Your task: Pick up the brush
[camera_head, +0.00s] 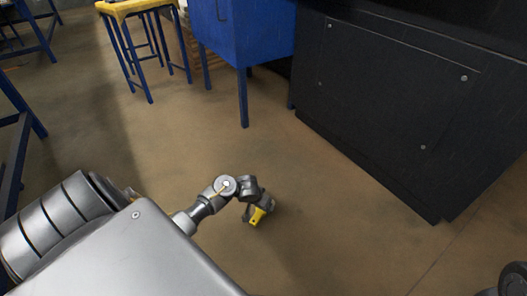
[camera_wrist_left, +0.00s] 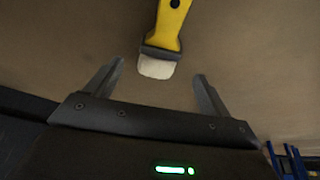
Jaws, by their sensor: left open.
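The brush has a yellow handle (camera_wrist_left: 172,28) and pale bristles (camera_wrist_left: 157,67) below a dark band, at the top middle of the left wrist view. Its upper end is cut off by the frame edge. In the head view the yellow handle (camera_head: 259,215) shows against the brown floor, partly hidden by my left wrist. My left gripper (camera_wrist_left: 159,72) is open, its two fingers spread on either side of the bristle end. I see no contact. In the head view my left gripper (camera_head: 250,206) is at the end of the left arm, its fingers hard to make out. My right gripper is not in view.
A large black cabinet (camera_head: 390,110) stands at right. A blue cabinet on legs (camera_head: 240,35) and a blue-legged stool with a yellow top (camera_head: 125,7) stand at the back. The brown floor (camera_head: 330,215) around the brush is clear.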

